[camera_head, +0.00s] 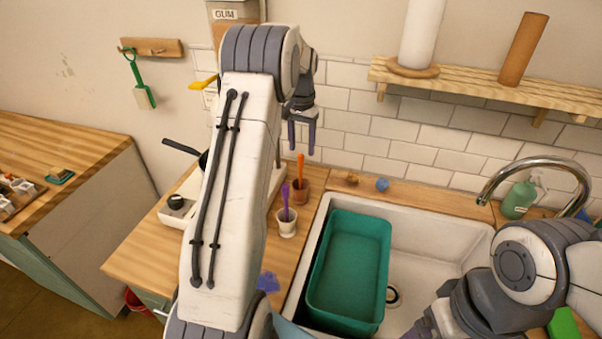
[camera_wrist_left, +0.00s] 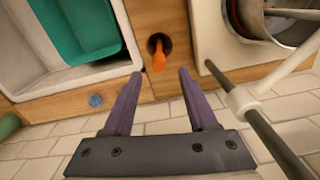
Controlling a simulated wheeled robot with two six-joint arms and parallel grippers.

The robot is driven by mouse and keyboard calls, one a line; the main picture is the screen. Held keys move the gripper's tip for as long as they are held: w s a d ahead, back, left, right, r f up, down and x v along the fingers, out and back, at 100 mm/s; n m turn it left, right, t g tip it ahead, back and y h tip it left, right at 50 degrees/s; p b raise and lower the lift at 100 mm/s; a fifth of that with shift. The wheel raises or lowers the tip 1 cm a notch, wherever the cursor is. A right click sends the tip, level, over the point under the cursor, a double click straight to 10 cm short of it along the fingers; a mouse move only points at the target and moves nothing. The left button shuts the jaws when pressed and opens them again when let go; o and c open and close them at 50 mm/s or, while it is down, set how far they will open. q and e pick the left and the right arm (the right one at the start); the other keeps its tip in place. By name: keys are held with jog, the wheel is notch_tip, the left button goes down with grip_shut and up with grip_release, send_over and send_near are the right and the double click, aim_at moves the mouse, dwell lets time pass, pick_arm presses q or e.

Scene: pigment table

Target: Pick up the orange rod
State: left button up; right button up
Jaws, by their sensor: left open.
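The orange rod (camera_head: 300,169) stands upright in a brown cup (camera_head: 300,190) on the wooden counter, left of the sink in the head view. In the left wrist view the rod (camera_wrist_left: 158,58) shows with its orange end toward the camera, in its dark cup. My left gripper (camera_head: 302,137) is open and empty, above the rod in the head view. In the left wrist view its two purple fingers (camera_wrist_left: 160,76) are spread, with the rod between and just beyond their tips. My right arm shows at the lower right of the head view, but its jaws are not visible.
A white cup (camera_head: 287,228) with a purple rod (camera_head: 285,200) stands just nearer than the brown cup. A teal tub (camera_head: 350,270) sits in the white sink (camera_head: 440,240). A pan and white stove stand to the left. A blue ball (camera_head: 382,184) lies behind the sink.

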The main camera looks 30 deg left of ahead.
aim_at(301, 167)
pick_arm(q)
jog(key=shift+f, duration=0.85)
jog(key=f+p, duration=0.1)
jog(key=f, duration=0.1)
jog(key=s+f+p, duration=0.1)
jog(key=f, duration=0.1)
jog(key=shift+d, duration=0.1)
jog(key=shift+f+p, duration=0.3)
jog(key=shift+f, duration=0.4)
grip_shut()
